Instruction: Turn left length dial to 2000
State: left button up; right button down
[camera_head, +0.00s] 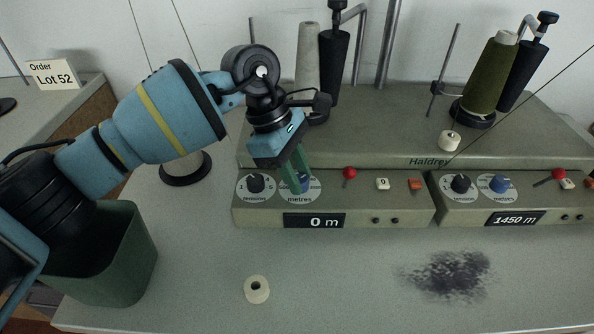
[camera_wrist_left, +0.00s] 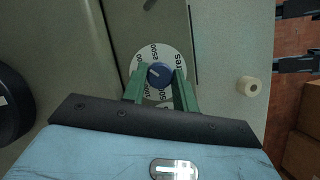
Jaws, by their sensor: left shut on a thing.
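The left length dial is a blue knob on a white "metres" plate on the left panel of the Haldrey machine. In the head view, the left length dial (camera_head: 305,183) is mostly hidden by my left gripper (camera_head: 298,182). In the left wrist view, the blue knob (camera_wrist_left: 159,74) sits between the green fingers of my left gripper (camera_wrist_left: 159,90), which is shut on it. A pale pointer mark on the knob points toward the upper left there; some numbers around it are hidden by the fingers. The display (camera_head: 314,221) below reads 0 m. My right gripper does not show.
The right panel's display (camera_head: 515,218) reads 1450 m. A cream spool (camera_head: 257,289) and a green bin (camera_head: 128,262) stand in front. A dark smudge (camera_head: 450,274) marks the table.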

aim_at(282, 183)
pick_arm(q)
jog(key=o, duration=1)
jog(key=shift+c, duration=0.2)
jog(key=v, duration=0.8)
jog(key=shift+s+f, duration=0.1)
jog(key=shift+f, duration=0.05)
